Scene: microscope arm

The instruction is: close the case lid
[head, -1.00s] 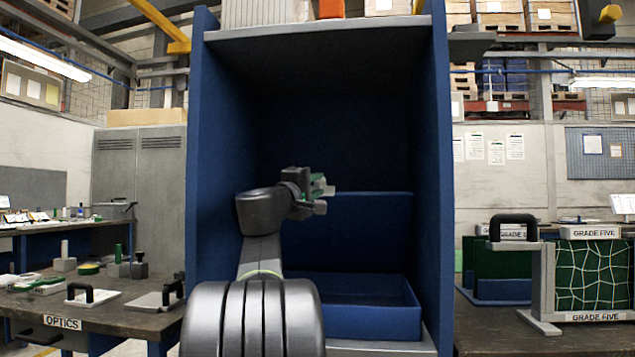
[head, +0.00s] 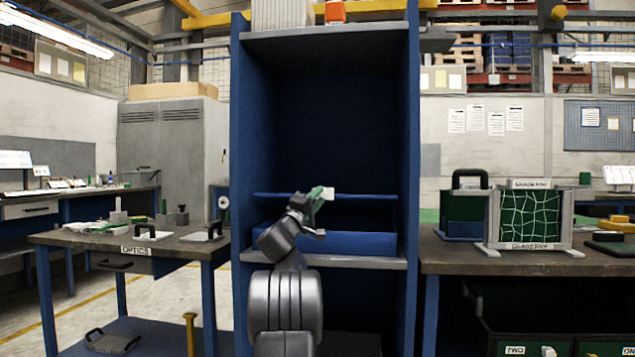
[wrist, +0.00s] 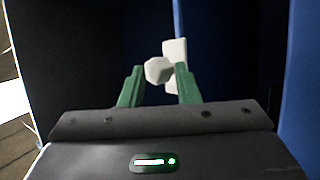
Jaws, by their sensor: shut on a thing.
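The blue case (head: 350,243) sits on a shelf of the tall blue cabinet. Its lid (head: 372,196) shows as a thin edge above the case, tipped forward with a dark gap between it and the case front. My gripper (head: 326,193) is at the lid's edge. In the wrist view its green fingers (wrist: 158,80) are shut on a pale tab (wrist: 158,70). The tab also shows at the fingertips in the head view (head: 330,191). How the tab joins the lid is unclear, and my arm hides the case's left part.
The cabinet's side walls (head: 412,150) stand close on both sides of the case. A table marked OPTICS (head: 150,249) is at left; a bench (head: 460,258) with a netted frame (head: 528,217) is at right. The space above the lid is empty.

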